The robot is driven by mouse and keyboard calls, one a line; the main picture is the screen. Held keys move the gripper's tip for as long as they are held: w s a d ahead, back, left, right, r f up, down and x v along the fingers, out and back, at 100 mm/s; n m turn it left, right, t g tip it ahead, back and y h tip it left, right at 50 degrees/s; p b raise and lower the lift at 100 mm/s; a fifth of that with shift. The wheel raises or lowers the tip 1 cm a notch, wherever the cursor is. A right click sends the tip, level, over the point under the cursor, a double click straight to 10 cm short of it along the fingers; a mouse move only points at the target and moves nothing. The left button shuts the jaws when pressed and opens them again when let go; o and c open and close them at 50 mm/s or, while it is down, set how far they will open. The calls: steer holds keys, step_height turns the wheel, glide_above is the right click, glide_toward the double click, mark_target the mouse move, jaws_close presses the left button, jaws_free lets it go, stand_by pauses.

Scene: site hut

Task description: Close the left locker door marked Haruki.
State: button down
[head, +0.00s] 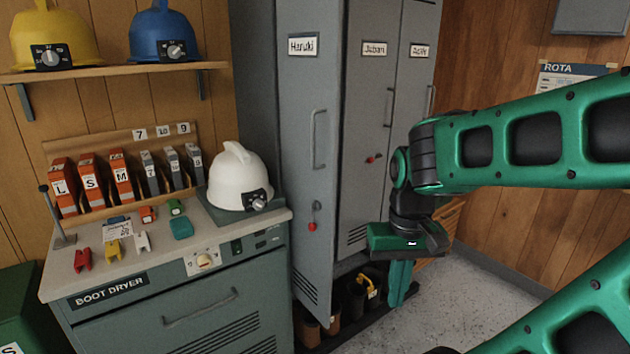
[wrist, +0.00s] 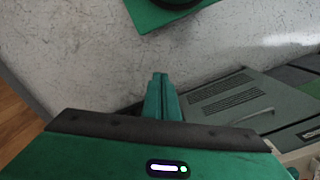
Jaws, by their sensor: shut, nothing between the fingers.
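The grey locker door marked Haruki (head: 296,150) is the leftmost locker door in the head view. It stands ajar, its handle-side edge swung out towards me and its lower edge below that of the neighbouring door. It has a vertical handle (head: 318,140) and a lock with a red tag (head: 312,226). My gripper (head: 398,290) is to the right of this door, fingers pointing down, in front of the lockers and apart from the door. Its fingers are together and empty, as the wrist view (wrist: 162,80) also shows. The Haruki door cannot be made out in the wrist view.
Two other locker doors (head: 368,120) stand closed to the right. Boots (head: 357,298) sit low beneath the lockers. The boot dryer (head: 150,318), with a white helmet (head: 238,180) on top, stands left of the Haruki door. Bare grey floor (head: 480,290) lies to the right.

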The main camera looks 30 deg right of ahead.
steer(key=w+d+r+n+t+h, duration=0.1)
steer(key=w+d+r+n+h, duration=0.1)
steer(key=w+r, duration=0.45)
steer(key=w+d+r+n+t+h, duration=0.1)
steer(key=w+d+r+h, duration=0.15)
steer(key=w, duration=0.65)
steer(key=w+a+r+n+t, duration=0.1)
steer(key=w+a+r, duration=0.1)
steer(key=w, duration=0.3)
steer(key=w+a+r+n+t+h, duration=0.1)
steer(key=w+a+r, duration=0.15)
steer(key=w, duration=0.25)
steer(key=w+a+r+n+t, duration=0.1)
steer(key=w+r, duration=0.2)
steer(key=w, duration=0.1)
glide_toward(326, 190)
step_height(326, 190, down, 3)
steer(key=w+a, duration=0.1)
steer(key=a, duration=0.1)
steer(key=d, duration=0.3)
steer(key=shift+w+d+f, duration=0.15)
steer(key=shift+d, duration=0.2)
